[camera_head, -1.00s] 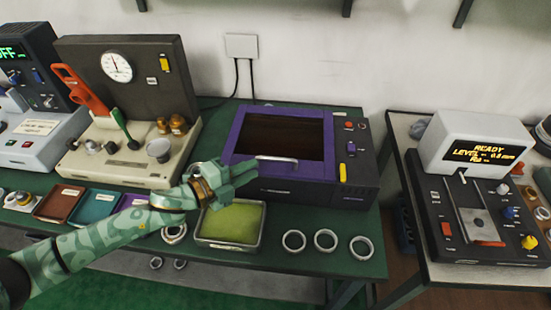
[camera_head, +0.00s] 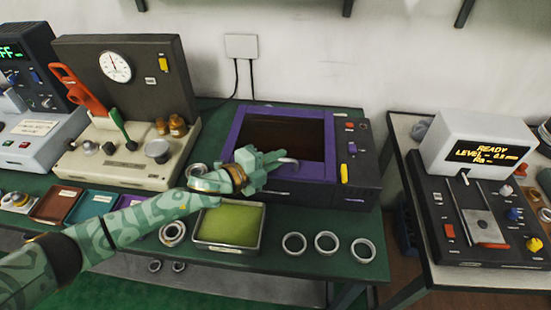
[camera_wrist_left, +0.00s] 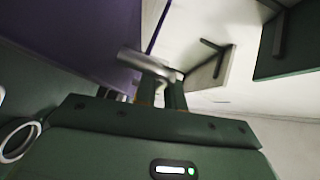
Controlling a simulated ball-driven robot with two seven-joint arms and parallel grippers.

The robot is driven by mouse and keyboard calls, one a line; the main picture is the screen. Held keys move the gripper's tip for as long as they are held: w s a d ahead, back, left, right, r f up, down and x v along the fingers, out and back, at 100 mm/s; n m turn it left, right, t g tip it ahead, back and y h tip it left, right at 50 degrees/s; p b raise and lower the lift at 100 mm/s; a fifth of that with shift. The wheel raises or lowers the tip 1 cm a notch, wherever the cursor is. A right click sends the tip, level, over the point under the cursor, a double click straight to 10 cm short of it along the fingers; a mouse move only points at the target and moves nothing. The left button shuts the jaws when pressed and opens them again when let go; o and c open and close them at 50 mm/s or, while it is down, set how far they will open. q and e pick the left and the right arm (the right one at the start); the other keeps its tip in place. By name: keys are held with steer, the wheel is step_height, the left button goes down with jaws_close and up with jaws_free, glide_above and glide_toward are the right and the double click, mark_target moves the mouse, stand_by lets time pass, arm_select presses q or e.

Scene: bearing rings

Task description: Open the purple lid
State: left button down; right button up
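The purple lid (camera_head: 232,134) is a purple frame around a dark window, lying shut on a dark box. Its silver bar handle (camera_head: 287,162) is at the front edge, partly hidden by my left gripper (camera_head: 268,163). In the left wrist view the handle (camera_wrist_left: 147,64) crosses just beyond the fingers, with the purple lid (camera_wrist_left: 85,38) at upper left. My left gripper is at the handle, but I cannot tell whether its fingers are closed on it. My right gripper is in neither view.
A tray with a green pad (camera_head: 229,222) lies under my left forearm. Several metal rings, such as one ring (camera_head: 294,244), lie in front of the box. A beige gauge machine (camera_head: 125,160) stands left, and a display device (camera_head: 475,150) stands on the right table.

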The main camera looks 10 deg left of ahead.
arm_select(q)
steer(key=w+r+n+g+y+p, duration=0.2)
steer(key=w+r+p, duration=0.5)
steer(key=r+p, duration=0.7)
steer(key=shift+w+r+n+g+p, duration=0.25)
steer(key=shift+n+g+p, duration=0.9)
steer(key=shift+p, duration=1.4)
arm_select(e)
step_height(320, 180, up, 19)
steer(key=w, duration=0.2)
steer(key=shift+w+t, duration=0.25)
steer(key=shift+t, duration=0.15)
arm_select(q)
steer(key=shift+m+g, duration=0.25)
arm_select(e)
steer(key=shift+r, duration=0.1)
